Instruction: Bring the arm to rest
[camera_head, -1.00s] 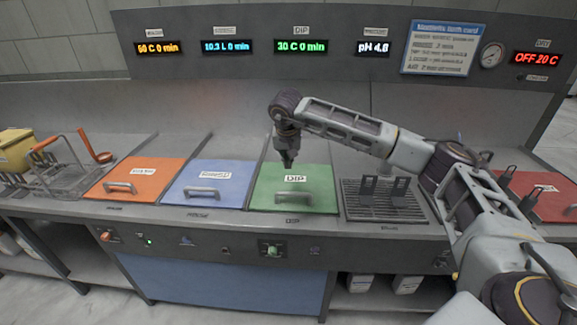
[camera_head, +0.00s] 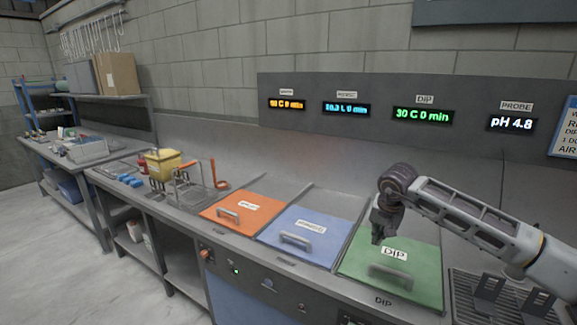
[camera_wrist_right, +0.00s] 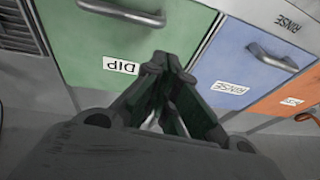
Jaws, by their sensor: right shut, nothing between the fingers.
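My right arm reaches in from the right in the head view. Its gripper (camera_head: 378,234) points down over the green DIP lid (camera_head: 410,264), near the lid's back left part. In the right wrist view the gripper (camera_wrist_right: 160,62) has its fingertips together with nothing between them. The green lid (camera_wrist_right: 100,40) lies beyond the fingertips, its handle (camera_wrist_right: 122,12) clear of them. The lid is shut flat on its tank. My left gripper is not in view.
A blue RINSE lid (camera_head: 318,231) and an orange lid (camera_head: 240,213) lie shut to the left. A wire rack (camera_head: 190,193) and a yellow container (camera_head: 163,164) stand farther left. A slotted drain grate (camera_head: 480,300) with dark brackets is at the right. A panel of displays (camera_head: 385,92) rises behind.

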